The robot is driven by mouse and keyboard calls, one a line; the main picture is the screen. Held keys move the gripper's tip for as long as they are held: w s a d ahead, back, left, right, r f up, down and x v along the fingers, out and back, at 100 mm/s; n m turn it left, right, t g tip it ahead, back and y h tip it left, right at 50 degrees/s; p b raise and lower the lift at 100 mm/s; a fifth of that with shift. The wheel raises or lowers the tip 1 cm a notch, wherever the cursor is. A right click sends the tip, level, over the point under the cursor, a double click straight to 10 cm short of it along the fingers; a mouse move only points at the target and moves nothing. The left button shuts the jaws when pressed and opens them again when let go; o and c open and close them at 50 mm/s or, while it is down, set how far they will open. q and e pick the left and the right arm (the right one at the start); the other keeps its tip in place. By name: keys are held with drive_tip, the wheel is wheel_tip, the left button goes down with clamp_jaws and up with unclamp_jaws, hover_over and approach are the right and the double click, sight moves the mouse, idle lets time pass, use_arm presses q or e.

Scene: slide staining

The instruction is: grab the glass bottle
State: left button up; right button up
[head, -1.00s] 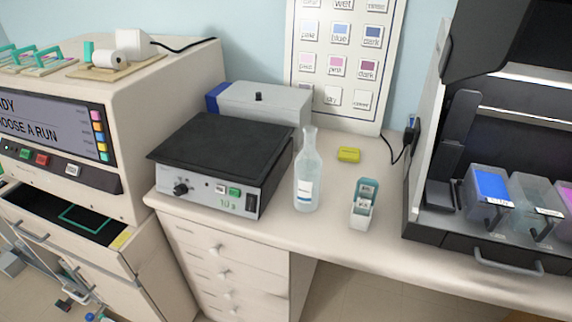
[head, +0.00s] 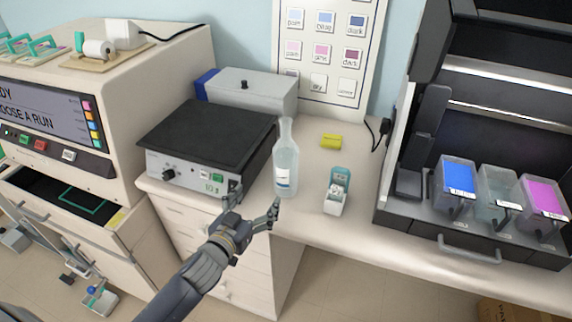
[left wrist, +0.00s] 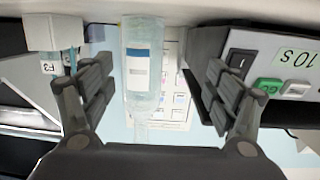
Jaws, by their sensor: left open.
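The glass bottle (head: 286,165) is clear, with a long neck and a white and blue label, and stands upright on the counter near its front edge. My left gripper (head: 254,203) is open and empty, in front of the bottle and slightly to its left in the head view. In the left wrist view, which is upside down, the bottle (left wrist: 141,65) shows between the two spread fingers (left wrist: 160,100), beyond them and apart from them. My right gripper is not in view.
A black-topped hotplate (head: 205,140) stands close left of the bottle. Staining jars (head: 457,180) sit in the black machine at right.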

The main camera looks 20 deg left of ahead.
sight(279, 172)
use_arm(q)
drive_tip(key=w+r+h, duration=0.1)
drive_tip(key=d+r+m+t+h, duration=0.1)
drive_tip(key=shift+w+d+r, duration=0.1)
drive_tip(key=shift+w+r, duration=0.3)
drive_tip(key=shift+m+h, duration=0.3)
drive_tip(key=x, duration=0.3)
drive_tip(key=p+x, duration=0.1)
drive_tip(key=x, duration=0.1)
drive_tip(key=shift+w+d+r, duration=0.1)
drive_tip(key=shift+d+r, duration=0.05)
drive_tip(key=shift+r, duration=0.1)
drive_tip(key=shift+w+d+p, duration=0.2)
drive_tip(key=shift+w+p, duration=0.15)
drive_tip(key=shift+w, duration=0.25)
drive_tip(key=p+x, duration=0.1)
drive_tip(key=x, duration=0.3)
drive_tip(key=shift+w+d, duration=0.1)
drive_tip(key=shift+w, duration=0.15)
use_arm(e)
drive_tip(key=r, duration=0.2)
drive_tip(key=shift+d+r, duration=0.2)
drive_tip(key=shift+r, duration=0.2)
